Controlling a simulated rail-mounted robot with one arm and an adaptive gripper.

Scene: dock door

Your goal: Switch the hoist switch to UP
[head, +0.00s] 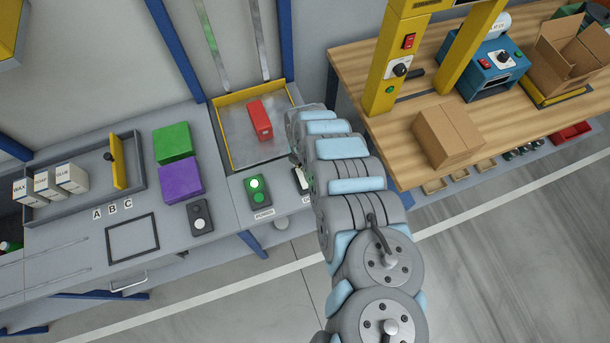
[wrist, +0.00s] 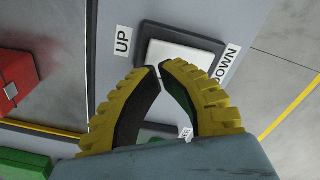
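The hoist switch is a white rocker (wrist: 183,55) in a dark frame, with an UP label (wrist: 123,41) on its left and a DOWN label (wrist: 225,63) on its right in the wrist view. I cannot tell which side is pressed in. My gripper (wrist: 158,69) has its yellow and black fingers brought together, with only a sliver between the tips, and nothing is held. The tips overlap the rocker's near edge in the picture; contact cannot be told. In the head view the switch (head: 301,180) is partly hidden by my arm, which also hides the gripper.
A red block (head: 259,120) lies in a yellow-edged metal tray (head: 223,130) behind the switch. A green push-button box (head: 257,190) stands left of it. Purple (head: 180,182) and green (head: 173,142) blocks are farther left. A wooden bench (head: 360,95) with a cardboard box (head: 446,135) is right.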

